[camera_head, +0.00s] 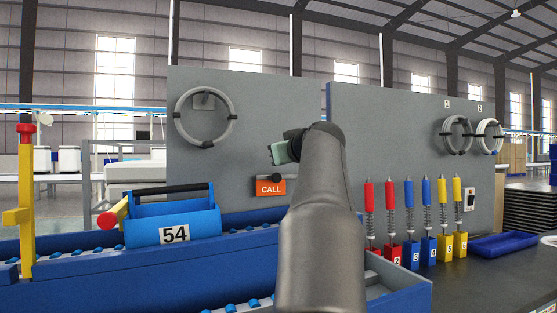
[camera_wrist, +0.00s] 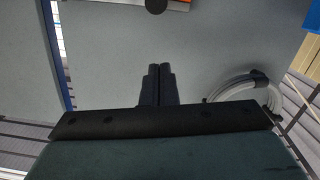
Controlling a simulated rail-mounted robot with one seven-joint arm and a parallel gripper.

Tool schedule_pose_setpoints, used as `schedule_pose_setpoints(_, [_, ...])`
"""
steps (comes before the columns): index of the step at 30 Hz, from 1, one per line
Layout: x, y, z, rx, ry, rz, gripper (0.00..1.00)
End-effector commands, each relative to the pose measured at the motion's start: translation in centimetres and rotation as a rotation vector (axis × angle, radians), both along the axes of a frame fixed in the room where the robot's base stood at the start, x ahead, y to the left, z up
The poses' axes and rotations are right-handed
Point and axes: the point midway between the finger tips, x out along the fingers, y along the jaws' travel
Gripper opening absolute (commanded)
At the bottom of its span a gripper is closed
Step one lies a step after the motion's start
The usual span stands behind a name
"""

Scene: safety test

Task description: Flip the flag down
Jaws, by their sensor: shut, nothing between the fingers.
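The flag is an orange plate marked CALL (camera_head: 270,188) on the grey panel, with a round black knob (camera_head: 276,178) at its upper edge. In the wrist view, only a strip of the orange plate (camera_wrist: 178,4) and the black knob (camera_wrist: 155,5) show, at the top edge. My gripper (camera_wrist: 160,68) has its two dark fingers together, with nothing between them, in front of the grey panel. In the head view, my greenish hand (camera_head: 283,152) is just above the flag, and the fingers are hard to make out there. The fingers look apart from the knob.
A coiled hose (camera_head: 178,118) hangs on the panel at upper left; it also shows in the wrist view (camera_wrist: 272,96). A blue bin marked 54 (camera_head: 145,222) sits on the conveyor. Several coloured spring tools (camera_head: 410,207) stand at right, beside a blue tray (camera_head: 503,244).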

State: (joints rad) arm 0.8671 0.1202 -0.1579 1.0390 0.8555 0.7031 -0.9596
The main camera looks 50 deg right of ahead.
Motion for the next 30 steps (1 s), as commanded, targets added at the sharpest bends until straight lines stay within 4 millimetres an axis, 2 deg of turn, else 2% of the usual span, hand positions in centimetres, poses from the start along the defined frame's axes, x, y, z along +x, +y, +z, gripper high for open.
schedule_pose_setpoints(3, [-2.0,1.1,0.2,0.0,-0.002,-0.002,0.0])
schedule_pose_setpoints(9, [-3.6,2.0,0.4,0.0,-0.001,-0.001,0.0])
schedule_pose_setpoints(30, [-3.8,2.1,0.5,-0.001,-0.001,-0.002,0.0])
